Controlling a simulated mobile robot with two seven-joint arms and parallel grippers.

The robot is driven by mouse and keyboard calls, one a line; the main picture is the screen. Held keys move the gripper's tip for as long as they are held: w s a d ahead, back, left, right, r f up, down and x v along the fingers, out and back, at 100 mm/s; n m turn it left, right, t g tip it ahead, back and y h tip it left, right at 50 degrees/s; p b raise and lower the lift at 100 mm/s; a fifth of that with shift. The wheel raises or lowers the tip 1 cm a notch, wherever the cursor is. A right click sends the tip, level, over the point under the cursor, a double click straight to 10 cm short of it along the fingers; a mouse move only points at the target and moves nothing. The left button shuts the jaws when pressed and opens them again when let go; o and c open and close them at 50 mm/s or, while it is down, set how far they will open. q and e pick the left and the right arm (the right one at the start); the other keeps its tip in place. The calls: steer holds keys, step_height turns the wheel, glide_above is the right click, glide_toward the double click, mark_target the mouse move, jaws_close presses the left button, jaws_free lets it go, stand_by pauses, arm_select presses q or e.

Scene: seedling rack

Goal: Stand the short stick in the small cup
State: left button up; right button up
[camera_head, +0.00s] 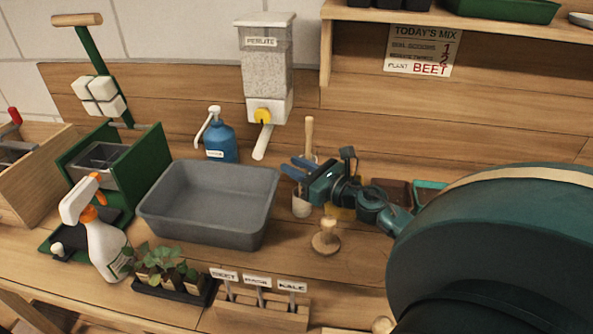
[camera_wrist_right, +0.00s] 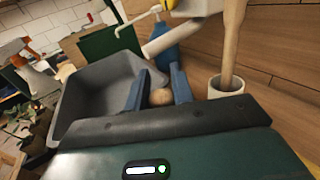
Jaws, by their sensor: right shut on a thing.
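My right gripper (camera_head: 291,170) reaches in from the right at the cup, its blue fingers shut. In the right wrist view, a round tan wooden end, taken as the short stick (camera_wrist_right: 161,97), sits between the fingertips (camera_wrist_right: 160,88); the rest of it is hidden. The small cup (camera_head: 301,207), pale and round, stands on the bench just below the gripper; in the right wrist view it is right of the fingers (camera_wrist_right: 228,87). A longer wooden stick (camera_head: 309,133) rises from this cup, nearly upright. My left gripper is not in view.
A grey tub (camera_head: 205,232) stands left of the gripper, with a blue pump bottle (camera_head: 221,138) behind it. A perlite dispenser (camera_head: 265,75) hangs behind. A wooden tamper-like piece (camera_head: 326,241) stands in front of the cup. Bare bench lies between tub and tamper.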

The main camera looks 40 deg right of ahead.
steer(key=shift+r, duration=0.1)
steer(key=o, duration=1)
